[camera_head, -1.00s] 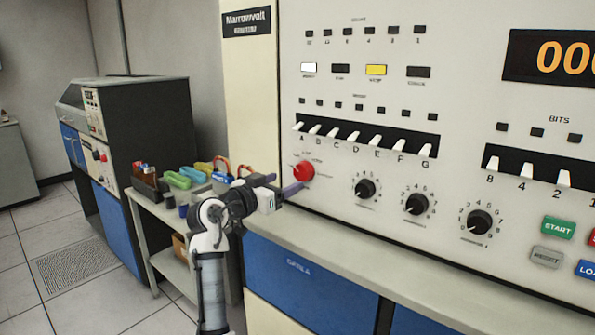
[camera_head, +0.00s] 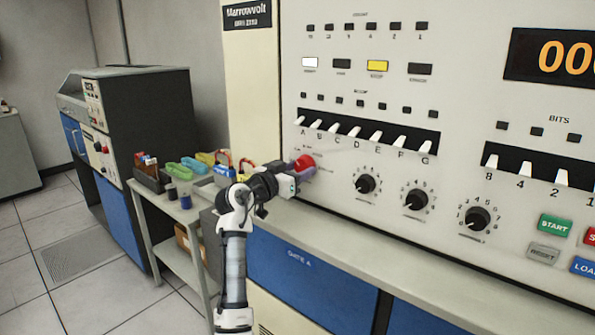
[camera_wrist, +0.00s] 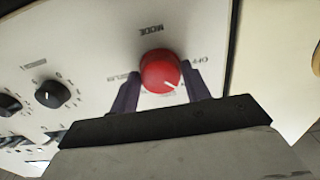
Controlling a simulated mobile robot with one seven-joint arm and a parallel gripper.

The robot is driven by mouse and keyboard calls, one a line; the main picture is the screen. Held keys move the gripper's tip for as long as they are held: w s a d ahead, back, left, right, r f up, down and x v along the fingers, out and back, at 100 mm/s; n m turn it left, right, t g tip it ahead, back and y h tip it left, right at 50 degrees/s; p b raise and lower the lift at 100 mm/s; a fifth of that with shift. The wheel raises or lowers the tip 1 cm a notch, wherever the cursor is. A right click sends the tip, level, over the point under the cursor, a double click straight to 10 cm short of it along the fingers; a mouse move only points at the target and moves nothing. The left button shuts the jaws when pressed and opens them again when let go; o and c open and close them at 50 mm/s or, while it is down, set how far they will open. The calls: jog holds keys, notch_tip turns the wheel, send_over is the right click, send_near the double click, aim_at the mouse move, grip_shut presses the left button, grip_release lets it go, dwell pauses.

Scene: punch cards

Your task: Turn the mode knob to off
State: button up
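The red mode knob (camera_head: 303,162) is on the cream panel, below the left end of the switch row. In the wrist view the knob (camera_wrist: 160,71) appears with the upside-down MODE label above it and OFF to its right. Its white mark points to the lower right in that view. My gripper (camera_head: 299,175) is at the knob, its dark fingers partly in front of it. In the wrist view, my gripper's fingers (camera_wrist: 161,79) are on either side of the knob, apart, with narrow gaps; firm contact cannot be seen.
Several black knobs (camera_head: 366,184) are to the right of the red knob. White toggle switches (camera_head: 338,128) run above it. A pale ledge (camera_head: 400,245) juts out below the panel. A side table (camera_head: 185,215) with coloured items stands at the left.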

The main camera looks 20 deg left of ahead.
jog(key=shift+c, duration=0.9)
jog(key=shift+n, duration=0.3)
jog(key=n+p, duration=0.1)
jog(key=n, duration=0.1)
jog(key=shift+d+n, duration=0.1)
jog(key=shift+n, duration=0.3)
jog(key=n+p, duration=0.2)
jog(key=n, duration=0.3)
jog(key=shift+p, duration=0.3)
jog(key=shift+n, duration=0.4)
jog(key=o, duration=1)
jog(key=shift+s, duration=0.1)
jog(key=b+v, duration=0.4)
jog(key=v, duration=0.9)
jog(key=shift+s+r, duration=0.1)
jog(key=shift+s, duration=0.25)
